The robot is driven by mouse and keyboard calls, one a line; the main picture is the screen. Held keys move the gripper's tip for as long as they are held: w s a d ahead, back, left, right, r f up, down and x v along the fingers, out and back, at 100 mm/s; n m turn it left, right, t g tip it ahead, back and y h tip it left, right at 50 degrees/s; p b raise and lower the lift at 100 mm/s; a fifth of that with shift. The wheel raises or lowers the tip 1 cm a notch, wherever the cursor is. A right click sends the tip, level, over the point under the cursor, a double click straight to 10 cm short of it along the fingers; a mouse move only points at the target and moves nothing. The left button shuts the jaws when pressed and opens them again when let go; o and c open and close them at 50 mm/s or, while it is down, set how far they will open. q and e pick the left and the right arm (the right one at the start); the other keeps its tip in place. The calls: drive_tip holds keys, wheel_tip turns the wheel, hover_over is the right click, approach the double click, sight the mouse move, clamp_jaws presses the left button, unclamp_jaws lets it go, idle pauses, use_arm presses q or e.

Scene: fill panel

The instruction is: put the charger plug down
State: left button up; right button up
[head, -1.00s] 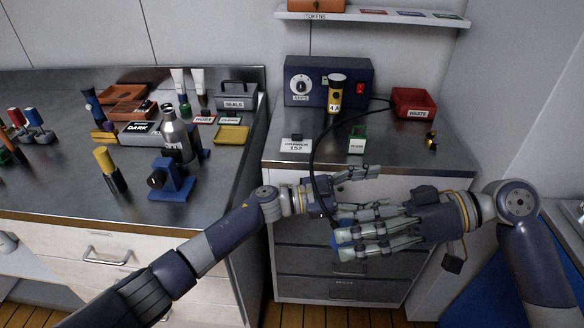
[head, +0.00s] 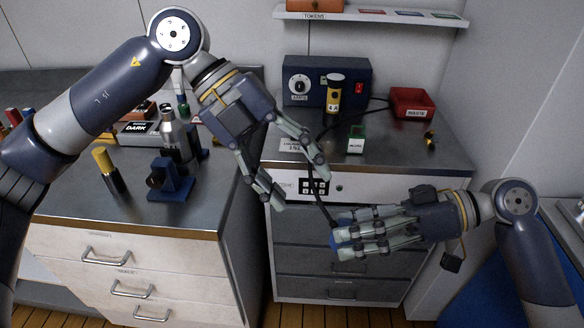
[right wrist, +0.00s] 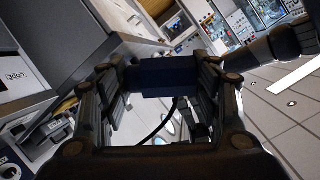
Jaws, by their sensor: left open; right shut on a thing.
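The charger plug is a blue block (right wrist: 165,78) between the fingers of my right gripper in the right wrist view. In the head view only a small blue part (head: 334,243) shows at the fingertips; the fingers hide the rest. My right gripper (head: 345,234) is shut on it, held in front of the drawers of the right cabinet. A black cable (head: 322,206) runs up from the plug, passes behind my left gripper and leads to the blue charger box (head: 312,88). My left gripper (head: 299,187) is open and empty, above and left of the right one.
The right cabinet top holds a yellow-and-black cylinder (head: 335,93), a red waste bin (head: 413,103), a small green-and-white holder (head: 356,140) and a white card (head: 291,145). A blue stand (head: 172,181) and a yellow-capped bottle (head: 108,170) stand on the left counter. The right cabinet top's right part is mostly clear.

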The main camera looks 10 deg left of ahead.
sight(337, 226)
use_arm(q)
drive_tip(key=x, duration=1.1)
drive_tip(key=shift+d, duration=0.15)
drive_tip(key=c, duration=1.2)
drive_tip(key=shift+o, duration=0.2)
use_arm(e)
drive_tip(key=o, duration=1.2)
drive_tip(key=shift+o, duration=0.2)
